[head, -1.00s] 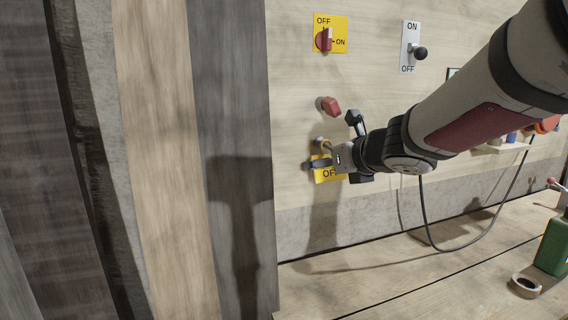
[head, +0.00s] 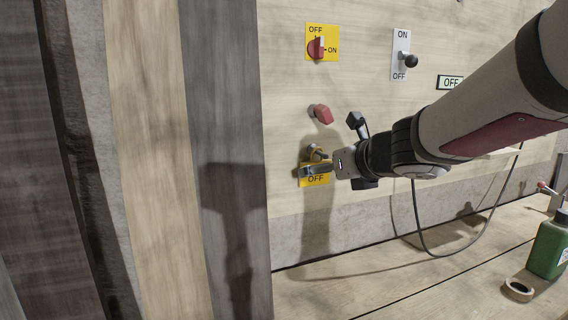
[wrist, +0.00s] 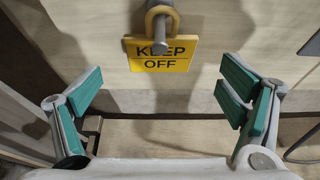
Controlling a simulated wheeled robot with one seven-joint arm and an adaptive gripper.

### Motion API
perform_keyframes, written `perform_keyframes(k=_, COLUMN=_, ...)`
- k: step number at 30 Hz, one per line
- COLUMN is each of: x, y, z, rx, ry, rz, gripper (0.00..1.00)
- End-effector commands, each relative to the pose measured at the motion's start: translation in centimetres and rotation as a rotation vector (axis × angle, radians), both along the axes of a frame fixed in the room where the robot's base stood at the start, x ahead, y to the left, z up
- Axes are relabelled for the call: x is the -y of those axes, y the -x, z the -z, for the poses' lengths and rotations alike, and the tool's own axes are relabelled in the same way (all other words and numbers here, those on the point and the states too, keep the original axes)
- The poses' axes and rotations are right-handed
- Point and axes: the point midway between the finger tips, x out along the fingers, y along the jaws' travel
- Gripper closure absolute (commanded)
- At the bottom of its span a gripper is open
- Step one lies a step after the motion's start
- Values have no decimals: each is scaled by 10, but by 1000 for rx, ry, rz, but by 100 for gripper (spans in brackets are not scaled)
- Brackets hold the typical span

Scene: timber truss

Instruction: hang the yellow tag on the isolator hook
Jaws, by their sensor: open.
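The yellow tag (wrist: 160,55), lettered KEEP OFF, hangs against the pale wooden panel in the wrist view. Its yellow loop (wrist: 175,17) is around a grey peg-like hook (wrist: 159,46), which covers part of the lettering. In the head view the tag (head: 316,181) is partly hidden behind my fingers, below a red knob (head: 321,114). My gripper (wrist: 160,92) is open and empty, with its green finger pads spread wide on either side, below the tag in the picture. It also shows in the head view (head: 320,169), close in front of the tag.
A yellow OFF/ON plate with a red switch (head: 317,48) and a white ON/OFF plate with a black-knobbed lever (head: 409,61) are higher on the panel. Dark timber (head: 221,140) stands left. A green bottle (head: 549,248) and a tape roll (head: 519,290) are on the bench at right.

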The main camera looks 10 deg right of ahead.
Motion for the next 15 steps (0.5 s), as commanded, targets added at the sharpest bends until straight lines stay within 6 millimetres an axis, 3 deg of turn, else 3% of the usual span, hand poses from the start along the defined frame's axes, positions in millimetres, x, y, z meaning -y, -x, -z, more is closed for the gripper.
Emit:
perform_keyframes(k=9, x=11, y=55, z=-26, rx=3, ry=2, rz=1, gripper=10)
perform_keyframes(k=15, x=15, y=75, z=-35, rx=2, ry=1, rz=1, gripper=10)
